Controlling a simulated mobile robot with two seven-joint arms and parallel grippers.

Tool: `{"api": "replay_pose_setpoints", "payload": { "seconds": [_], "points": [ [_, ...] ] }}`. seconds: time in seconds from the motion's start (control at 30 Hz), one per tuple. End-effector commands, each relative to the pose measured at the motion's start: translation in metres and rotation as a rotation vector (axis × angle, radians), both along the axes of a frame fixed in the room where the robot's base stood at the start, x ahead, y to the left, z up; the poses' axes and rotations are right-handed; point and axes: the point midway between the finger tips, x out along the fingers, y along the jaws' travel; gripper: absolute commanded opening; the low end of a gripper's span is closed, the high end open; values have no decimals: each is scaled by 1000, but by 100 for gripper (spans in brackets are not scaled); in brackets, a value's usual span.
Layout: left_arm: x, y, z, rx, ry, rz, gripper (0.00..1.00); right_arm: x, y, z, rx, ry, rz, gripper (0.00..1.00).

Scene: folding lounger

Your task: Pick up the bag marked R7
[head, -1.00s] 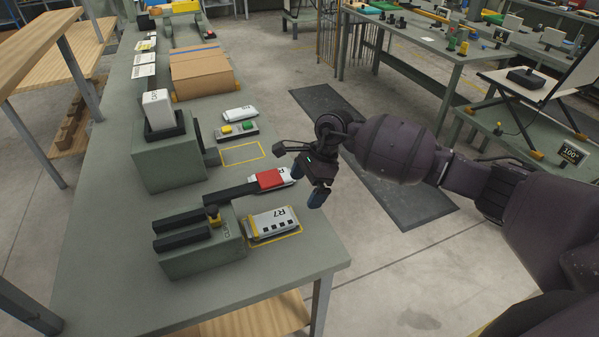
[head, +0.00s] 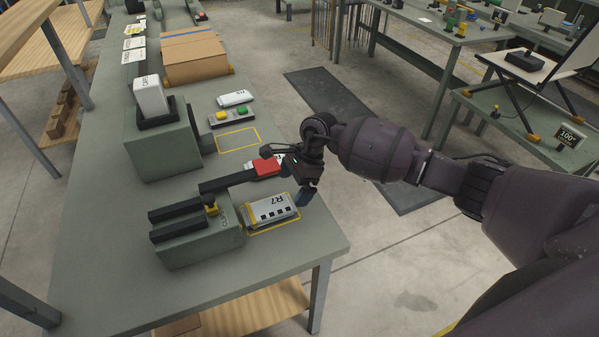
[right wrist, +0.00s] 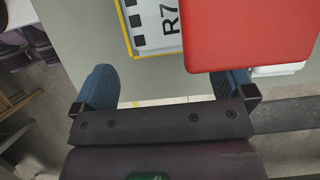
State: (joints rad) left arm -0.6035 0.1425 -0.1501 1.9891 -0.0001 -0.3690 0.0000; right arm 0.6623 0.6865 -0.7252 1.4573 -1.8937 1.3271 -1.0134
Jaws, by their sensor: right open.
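The bag marked R7 (head: 271,210) is a flat white packet with a row of black squares. It lies on the table inside a yellow outline, beside a grey box-shaped fixture. My right gripper (head: 306,193) is open and empty, just right of the bag and above the table. In the right wrist view the bag (right wrist: 156,25) is partly hidden by a red block (right wrist: 235,32), and the open fingers (right wrist: 165,90) stand below them in the picture. My left gripper is not in view.
The grey fixture (head: 195,240) with dark bars stands left of the bag. A dark arm carries the red block (head: 266,167) behind the bag, close to my right gripper. Another grey fixture (head: 160,150) and a cardboard box (head: 195,58) stand farther back. Table is bare in front.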

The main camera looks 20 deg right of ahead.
Motion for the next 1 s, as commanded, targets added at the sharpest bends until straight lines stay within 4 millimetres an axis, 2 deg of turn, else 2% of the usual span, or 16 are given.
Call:
{"api": "replay_pose_setpoints", "payload": {
  "seconds": [0.1,0.3,0.5,0.8,0.83,1.0],
  "points": [
    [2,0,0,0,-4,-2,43,-1,8,-19,2,3,-2,100],
    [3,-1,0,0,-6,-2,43,-1,17,-40,1,1,-1,100],
    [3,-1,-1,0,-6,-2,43,-1,21,-50,1,1,-2,100],
    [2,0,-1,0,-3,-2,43,-1,21,-51,0,-1,-1,100],
    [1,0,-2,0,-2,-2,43,-1,21,-51,0,0,-1,98],
    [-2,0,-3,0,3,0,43,-1,21,-51,0,0,-1,72]
  ]
}}
